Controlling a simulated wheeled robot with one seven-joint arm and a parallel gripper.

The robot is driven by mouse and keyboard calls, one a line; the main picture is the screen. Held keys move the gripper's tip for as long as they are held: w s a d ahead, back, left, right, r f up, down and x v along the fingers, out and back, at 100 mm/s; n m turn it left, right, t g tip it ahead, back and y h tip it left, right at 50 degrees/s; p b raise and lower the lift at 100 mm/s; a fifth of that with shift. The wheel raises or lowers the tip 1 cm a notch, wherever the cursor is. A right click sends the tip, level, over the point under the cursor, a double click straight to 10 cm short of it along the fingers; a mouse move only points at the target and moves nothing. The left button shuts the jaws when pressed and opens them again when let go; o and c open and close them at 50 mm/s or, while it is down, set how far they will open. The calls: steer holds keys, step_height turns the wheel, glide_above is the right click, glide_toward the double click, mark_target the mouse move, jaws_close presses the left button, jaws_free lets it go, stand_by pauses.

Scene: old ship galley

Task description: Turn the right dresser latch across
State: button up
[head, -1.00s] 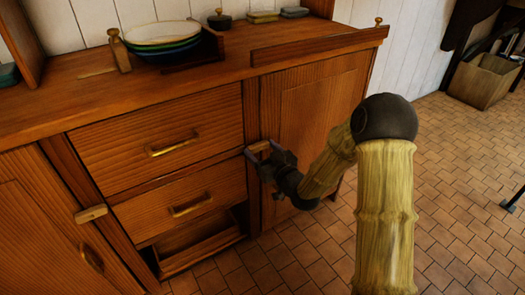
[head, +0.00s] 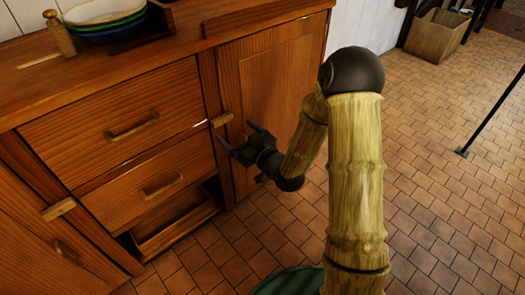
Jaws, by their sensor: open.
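The right dresser latch (head: 222,119) is a small pale wooden block. It lies roughly level at the left edge of the right door (head: 270,85) and appears to reach over the seam between the door and the post beside the drawers. The door looks closed. My gripper (head: 238,138) is open and empty in front of the door. Its fingers point toward the dresser, just below and to the right of the latch in the picture, and look apart from it. The exact gap in depth is hard to tell.
A similar left latch (head: 59,209) lies by the left door (head: 45,235). Two drawers (head: 115,125) with handles are closed above an open lower compartment (head: 175,220). Stacked bowls (head: 105,20) stand on top. Tiled floor to the right is mostly clear, with a thin dark post (head: 490,115).

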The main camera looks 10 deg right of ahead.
steer(key=p+v, duration=1)
steer(key=v, duration=0.1)
steer(key=shift+s+d, duration=0.1)
stand_by(0.6)
